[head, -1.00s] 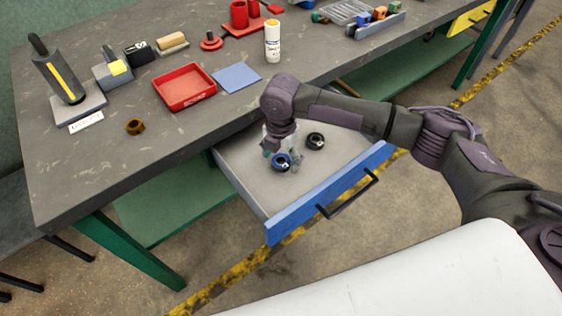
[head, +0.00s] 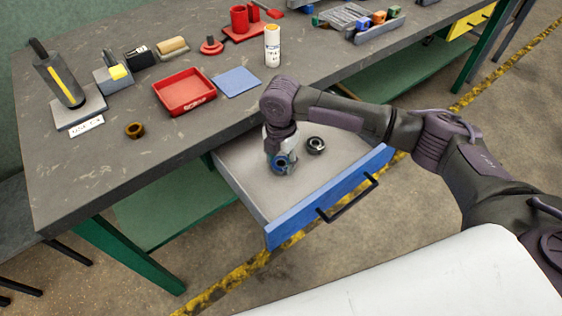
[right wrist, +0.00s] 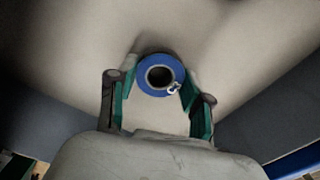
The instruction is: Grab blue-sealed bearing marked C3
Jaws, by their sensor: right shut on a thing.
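The blue-sealed bearing (head: 280,163) is in the open drawer (head: 243,182), under my right gripper. In the right wrist view it is a blue ring (right wrist: 150,87) with a dark centre hole and a small white mark, too small to read. My right gripper (right wrist: 155,92) is shut on it, with a green-padded finger on either side. It also shows in the head view (head: 279,162), low in the drawer. A dark bearing (head: 316,145) lies apart to the right in the drawer. My left gripper is not in view.
The drawer's blue front (head: 330,197) with its black handle stands pulled out from the grey bench. On the bench are a red tray (head: 184,92), a blue mat (head: 237,81), a white bottle (head: 272,46) and a brown nut (head: 134,130). The drawer floor around the bearings is clear.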

